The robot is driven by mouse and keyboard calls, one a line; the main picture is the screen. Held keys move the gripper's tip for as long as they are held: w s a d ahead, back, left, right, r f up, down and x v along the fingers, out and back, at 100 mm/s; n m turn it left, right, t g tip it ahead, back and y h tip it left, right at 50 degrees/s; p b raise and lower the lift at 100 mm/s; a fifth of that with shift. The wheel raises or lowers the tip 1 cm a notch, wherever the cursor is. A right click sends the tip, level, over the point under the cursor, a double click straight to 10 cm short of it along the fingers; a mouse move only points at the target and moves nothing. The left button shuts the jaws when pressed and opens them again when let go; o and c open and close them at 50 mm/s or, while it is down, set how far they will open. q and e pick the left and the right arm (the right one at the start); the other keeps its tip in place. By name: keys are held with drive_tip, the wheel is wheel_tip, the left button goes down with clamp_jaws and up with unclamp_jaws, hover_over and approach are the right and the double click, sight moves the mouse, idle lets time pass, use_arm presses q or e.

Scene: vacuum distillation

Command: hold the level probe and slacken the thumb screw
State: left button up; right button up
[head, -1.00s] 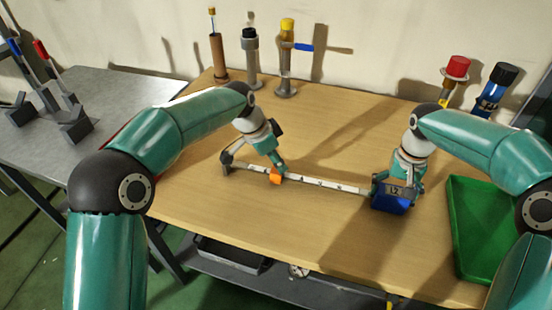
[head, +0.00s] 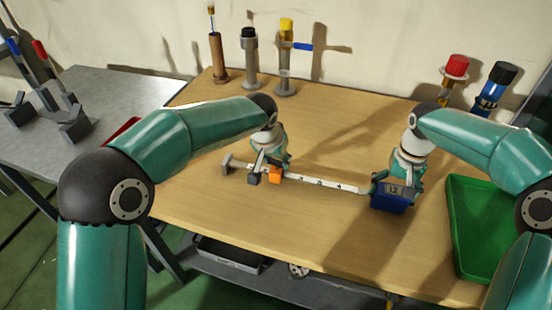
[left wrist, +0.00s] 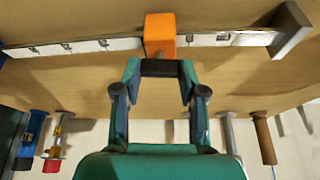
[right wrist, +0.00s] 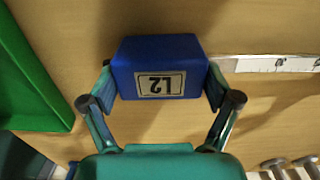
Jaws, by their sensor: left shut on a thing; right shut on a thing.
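The level probe lies across the table: a blue block (head: 388,204) labelled L2, a white graduated bar (head: 325,183), an orange slider (head: 275,175) and a grey end piece (head: 227,163). My right gripper (head: 396,184) is shut on the blue block; the right wrist view shows one finger on each side of the block (right wrist: 162,60). My left gripper (head: 266,168) is at the slider. In the left wrist view, its fingers are shut on a dark knob (left wrist: 160,68), apparently the thumb screw, beside the orange slider (left wrist: 160,33). The knob's far side is hidden.
A green tray (head: 462,225) is right of my right gripper. Three upright holders stand at the back, one with a yellow cap (head: 287,25). A red-capped item (head: 456,67) and a black-capped blue item (head: 495,88) stand back right. The front middle tabletop is clear.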

use_arm(q)
drive_tip(key=shift+n, duration=0.6)
drive_tip(key=shift+d+y, duration=0.1)
drive_tip(key=shift+y, duration=0.2)
drive_tip(key=o, duration=1.2)
drive_tip(key=shift+c, duration=0.2)
drive_tip(key=v, duration=1.2)
drive_tip(key=shift+f, duration=0.1)
